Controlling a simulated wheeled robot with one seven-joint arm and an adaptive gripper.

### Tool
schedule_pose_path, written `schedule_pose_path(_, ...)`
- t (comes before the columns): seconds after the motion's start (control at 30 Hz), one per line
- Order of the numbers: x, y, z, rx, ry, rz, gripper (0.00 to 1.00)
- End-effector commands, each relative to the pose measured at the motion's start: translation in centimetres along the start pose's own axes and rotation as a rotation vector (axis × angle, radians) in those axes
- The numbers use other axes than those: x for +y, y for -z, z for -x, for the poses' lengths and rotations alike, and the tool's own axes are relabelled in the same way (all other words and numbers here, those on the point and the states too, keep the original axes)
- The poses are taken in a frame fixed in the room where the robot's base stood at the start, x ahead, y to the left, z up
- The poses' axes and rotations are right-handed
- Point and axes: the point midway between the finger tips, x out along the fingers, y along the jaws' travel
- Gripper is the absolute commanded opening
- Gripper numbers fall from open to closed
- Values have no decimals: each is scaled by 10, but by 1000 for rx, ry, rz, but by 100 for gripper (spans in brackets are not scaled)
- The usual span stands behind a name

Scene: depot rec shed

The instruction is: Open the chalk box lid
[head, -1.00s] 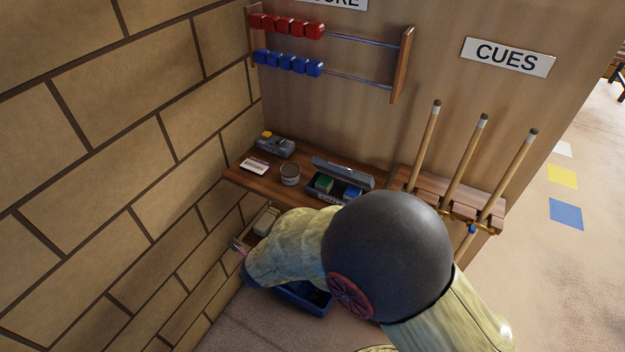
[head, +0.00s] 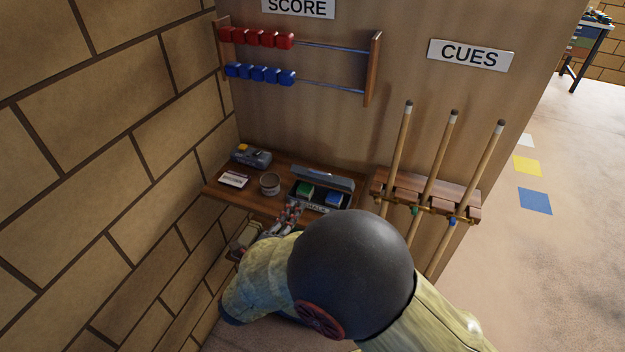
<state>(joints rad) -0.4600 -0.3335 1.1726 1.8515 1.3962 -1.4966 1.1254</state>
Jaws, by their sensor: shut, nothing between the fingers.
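The chalk box (head: 315,207) is a dark box with a label on its front, on the wooden shelf against the panel. Its grey lid (head: 325,178) stands raised at the back, so the box is open. A green chalk cube (head: 305,191) and a blue chalk cube (head: 334,198) show inside. My gripper (head: 293,208) is shut and empty, at the front left of the box near the shelf's front edge. I cannot tell whether it touches the box. My own arm hides the area below and right of it.
On the shelf (head: 212,191), left of the box, are a round tin (head: 270,184), a white card (head: 233,179) and a grey device (head: 251,156). A cue rack (head: 425,195) with three cues stands close on the right. A brick wall (head: 110,190) bounds the left.

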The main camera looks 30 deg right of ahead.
Motion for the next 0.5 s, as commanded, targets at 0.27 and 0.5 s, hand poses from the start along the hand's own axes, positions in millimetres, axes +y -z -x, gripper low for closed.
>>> schedule_pose_path(0.27, 1, 2, -44, 5, 0, -3, 0)
schedule_pose_path(0.5, 2, 2, -85, 5, -1, -2, 0)
